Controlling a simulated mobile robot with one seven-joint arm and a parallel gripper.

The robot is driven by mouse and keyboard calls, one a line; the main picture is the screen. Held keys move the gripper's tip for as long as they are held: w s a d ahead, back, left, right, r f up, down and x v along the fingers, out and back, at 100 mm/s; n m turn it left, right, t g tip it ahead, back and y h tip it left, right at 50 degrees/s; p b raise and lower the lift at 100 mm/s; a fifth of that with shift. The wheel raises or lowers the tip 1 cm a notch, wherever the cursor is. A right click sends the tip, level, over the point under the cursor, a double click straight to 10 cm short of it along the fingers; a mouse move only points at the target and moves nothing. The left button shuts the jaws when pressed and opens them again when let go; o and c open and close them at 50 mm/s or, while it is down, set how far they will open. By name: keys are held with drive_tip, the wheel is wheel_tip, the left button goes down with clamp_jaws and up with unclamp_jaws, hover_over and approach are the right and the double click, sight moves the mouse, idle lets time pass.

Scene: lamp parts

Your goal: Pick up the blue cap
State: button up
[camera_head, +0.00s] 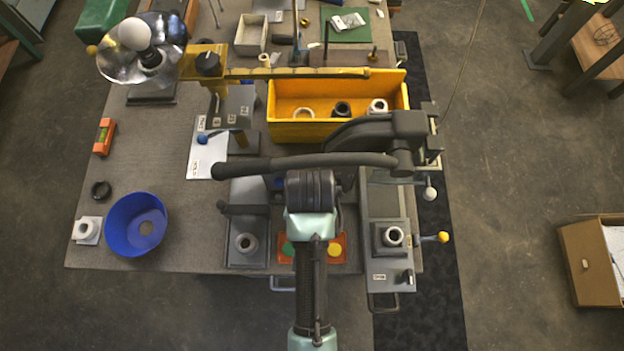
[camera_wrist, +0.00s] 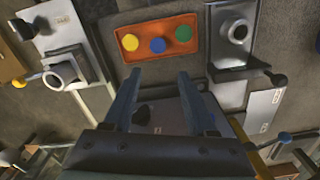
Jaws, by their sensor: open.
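The blue cap (camera_wrist: 157,45) is a small round disc lying on an orange-red plate (camera_wrist: 142,57), between a yellow disc (camera_wrist: 130,42) and a green disc (camera_wrist: 183,33) in the wrist view. My gripper (camera_wrist: 159,74) is open and empty, its two fingers apart. In that view the blue cap appears beyond the fingertips, lined up with the gap between them; the remaining height cannot be told. In the head view the plate (camera_head: 338,239) shows at the table's front edge, and my arm hides the blue cap and the fingers.
Grey fixtures with white rings flank the plate, one left (camera_head: 245,254) and one right (camera_head: 391,250); the right one has a yellow-knobbed lever (camera_head: 441,237). A dark press arm (camera_head: 300,162) lies behind my wrist. A yellow bin (camera_head: 290,129) stands farther back, a blue bowl (camera_head: 120,228) at left.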

drive_tip(key=f, duration=0.4)
drive_tip(key=s+f, duration=0.1)
drive_tip(key=f, duration=0.1)
drive_tip(key=shift+f, duration=0.25)
drive_tip(key=shift+d+f+p, duration=0.15)
drive_tip(key=shift+f+p, duration=0.55)
drive_tip(key=shift+f, duration=2.45)
clamp_jaws()
